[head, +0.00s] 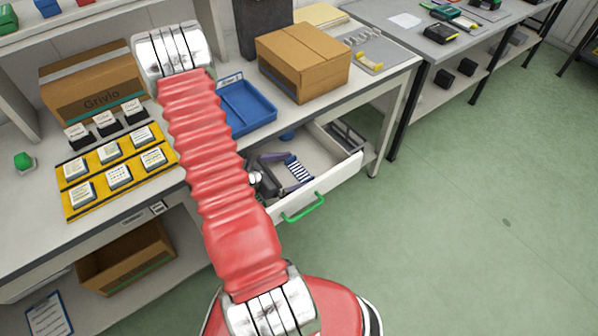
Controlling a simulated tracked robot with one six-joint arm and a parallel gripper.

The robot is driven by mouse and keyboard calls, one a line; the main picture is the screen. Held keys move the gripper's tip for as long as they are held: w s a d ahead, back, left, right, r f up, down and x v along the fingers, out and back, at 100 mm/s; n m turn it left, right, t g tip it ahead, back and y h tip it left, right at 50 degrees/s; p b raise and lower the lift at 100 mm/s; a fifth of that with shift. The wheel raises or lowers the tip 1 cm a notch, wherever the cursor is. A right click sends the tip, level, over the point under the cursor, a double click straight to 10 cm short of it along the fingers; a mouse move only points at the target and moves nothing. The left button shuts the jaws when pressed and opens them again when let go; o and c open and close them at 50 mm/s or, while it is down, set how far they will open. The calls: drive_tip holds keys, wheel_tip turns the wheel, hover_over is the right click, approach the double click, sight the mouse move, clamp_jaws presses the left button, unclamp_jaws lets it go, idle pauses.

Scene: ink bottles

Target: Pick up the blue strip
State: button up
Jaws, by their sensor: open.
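A dark blue strip (274,157) lies in the open drawer, close to the right side of my red arm. A blue piece with white stripes (298,170) lies just right of it. I cannot tell whether the two are joined. My gripper (264,184) is mostly hidden behind my arm. A small dark and silver part, apparently my gripper, shows low in the drawer, left of the striped piece. It looks apart from the strip and empty, but the fingertips are too small to make out.
The drawer (325,187) has raised walls, a green handle and a grey compartment at the right. On the bench stand a blue tray (258,106), cardboard boxes (303,62) and a yellow rack (95,205) of labelled bottles. Green floor at the right is clear.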

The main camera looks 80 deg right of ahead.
drive_tip(key=shift+c, duration=0.6)
drive_tip(key=c, duration=0.8)
